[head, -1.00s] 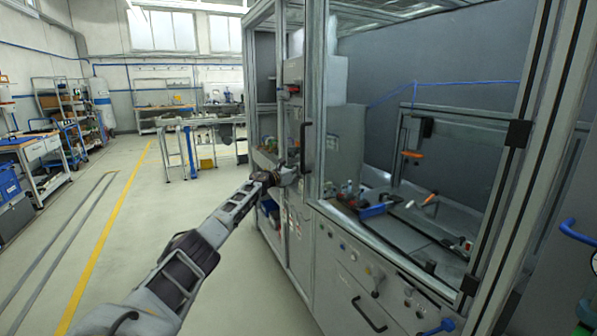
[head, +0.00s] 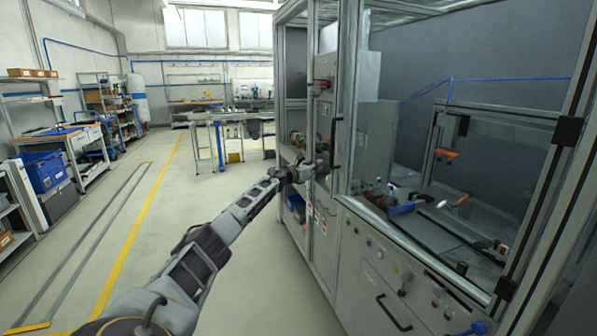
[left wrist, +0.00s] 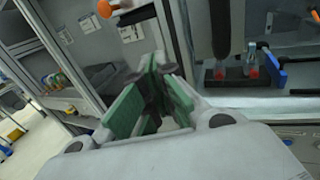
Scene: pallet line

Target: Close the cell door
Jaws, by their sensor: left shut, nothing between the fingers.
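The cell door (head: 352,95) is a metal-framed clear panel on the grey machine cell, seen at a steep angle in the head view; how far it stands open is hard to tell. Its vertical black handle (head: 334,146) also shows as a dark bar in the left wrist view (left wrist: 219,30). My left gripper (head: 318,164) is at the lower end of the handle, on its left side. In the left wrist view its green-padded fingers (left wrist: 152,88) are shut and empty, left of the handle. Contact with the door cannot be told. My right gripper is not in view.
The grey cell front (head: 385,290) with knobs and a drawer handle runs to the right. Shelves with small parts (left wrist: 62,82) lie to the left. The floor (head: 165,215) left of my arm is clear.

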